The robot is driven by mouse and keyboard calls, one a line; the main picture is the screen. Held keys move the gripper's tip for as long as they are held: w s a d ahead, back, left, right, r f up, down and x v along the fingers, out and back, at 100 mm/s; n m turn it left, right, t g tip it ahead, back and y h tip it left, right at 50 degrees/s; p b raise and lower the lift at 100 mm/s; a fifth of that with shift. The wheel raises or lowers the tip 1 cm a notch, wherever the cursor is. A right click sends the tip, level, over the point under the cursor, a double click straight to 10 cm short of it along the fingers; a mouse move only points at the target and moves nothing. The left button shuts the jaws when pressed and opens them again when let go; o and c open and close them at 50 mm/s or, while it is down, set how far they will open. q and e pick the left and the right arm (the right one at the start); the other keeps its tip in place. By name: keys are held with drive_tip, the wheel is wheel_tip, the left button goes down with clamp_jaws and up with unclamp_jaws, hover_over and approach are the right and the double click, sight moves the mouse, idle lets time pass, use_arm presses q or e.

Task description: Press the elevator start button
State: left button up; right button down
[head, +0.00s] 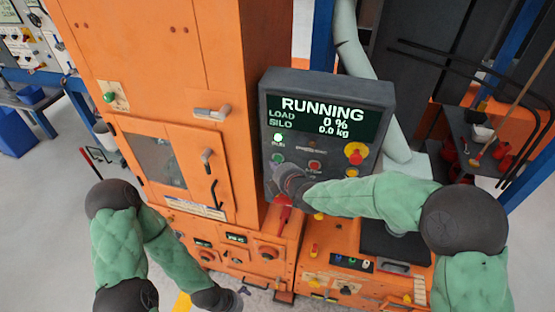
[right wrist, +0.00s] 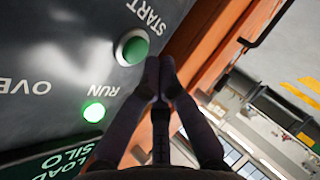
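The dark grey control panel (head: 330,85) stands in front of the orange machine. Its screen reads RUNNING, LOAD 0 %, SILO 0.0 kg. The green start button (head: 277,157) is at the panel's left side, below the lit run lamp (head: 278,137). In the right wrist view the start button (right wrist: 132,48), labelled START, and the glowing run lamp (right wrist: 94,112) show close up. My right gripper (head: 274,177) is at the panel just below the button. Its fingertips (right wrist: 160,63) are together and empty, beside the button; contact cannot be told. My left gripper (head: 232,300) is low, near the bottom edge, far from the panel.
A red emergency stop knob (head: 356,153) and other buttons sit on the panel's right side. The orange cabinet (head: 165,60) with door handles rises to the left. Lower consoles (head: 345,278) with knobs stand below. Open grey floor (head: 50,220) lies at the left.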

drive_tip(key=s, duration=0.1)
drive_tip(key=s+a+p, duration=0.1)
drive_tip(key=s, duration=0.2)
drive_tip(key=shift+s+a+p, duration=0.3)
drive_tip(key=shift+s+p, duration=0.05)
drive_tip(key=shift+s, duration=0.05)
idle(0.8)
drive_tip(key=s+d+f+m+g+b, duration=0.2)
drive_tip(key=s+f+m+b, duration=0.1)
drive_tip(key=f, duration=0.7)
drive_tip(key=s+d+f+m+g+h+b, duration=0.1)
drive_tip(key=s+d+f+m+b, duration=0.2)
drive_tip(key=f, duration=0.6)
drive_tip(key=s+d+f+m+g+b, duration=0.1)
drive_tip(key=s+f+m+g+b, duration=0.2)
drive_tip(key=f, duration=0.7)
drive_tip(key=s+d+f+m+g+b, duration=0.2)
drive_tip(key=s+f+m+g+b, duration=0.3)
drive_tip(key=s+f+m+b, duration=0.5)
drive_tip(key=s+f+m, duration=0.2)
drive_tip(key=s+f, duration=0.6)
drive_tip(key=f, duration=0.4)
drive_tip(key=shift+s+d+f+g+b, duration=0.3)
drive_tip(key=shift+s+d+f+b, duration=0.05)
drive_tip(key=shift+s+d+f, duration=0.05)
